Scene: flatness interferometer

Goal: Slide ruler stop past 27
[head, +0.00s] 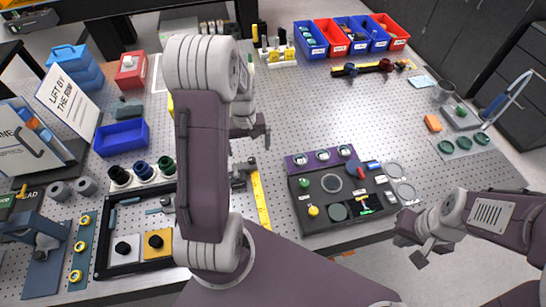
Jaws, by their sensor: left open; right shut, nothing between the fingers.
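A yellow ruler (261,200) lies on the perforated table, running from near my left arm toward the front edge. A dark metal piece (239,176) sits at its far end, partly behind my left arm; it looks like the ruler stop. The scale numbers are too small to read. My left gripper (262,134) is open, above the table beyond the far end of the ruler, and apart from the dark piece. My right gripper (418,247) is shut and empty, off the table's front edge at the right.
A dark control panel (318,217) with knobs stands right of the ruler. A black-framed tray (108,262) and a blue bin (121,138) are at the left. Colored bins (352,48) stand at the back. The table's middle right is clear.

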